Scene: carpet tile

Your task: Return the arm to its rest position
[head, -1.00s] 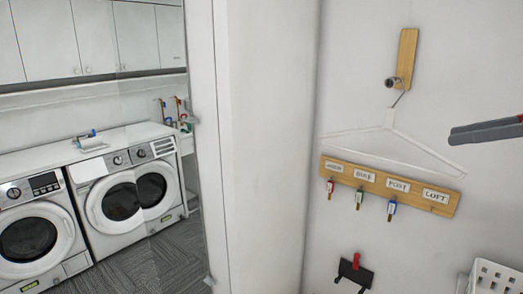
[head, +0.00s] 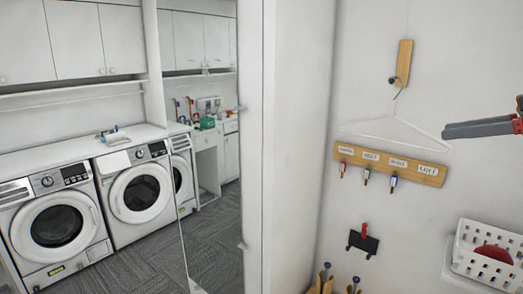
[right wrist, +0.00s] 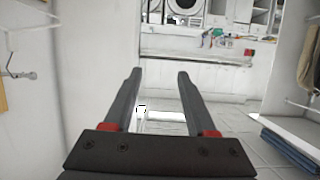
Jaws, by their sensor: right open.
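My right gripper (head: 450,130) reaches in from the right edge of the head view, in front of the white wall. Its dark fingers with red parts point left, to the right of a white hanger (head: 395,132) on a wall hook. In the right wrist view the two fingers of the right gripper (right wrist: 159,75) stand apart with nothing between them. My left gripper is not in view.
A wooden key rack (head: 390,165) with several labels and keys hangs below the hanger. A white basket (head: 470,240) holding something red is at lower right. A black item with a red clip (head: 363,242) hangs on the wall. Washing machines (head: 139,192) stand at left.

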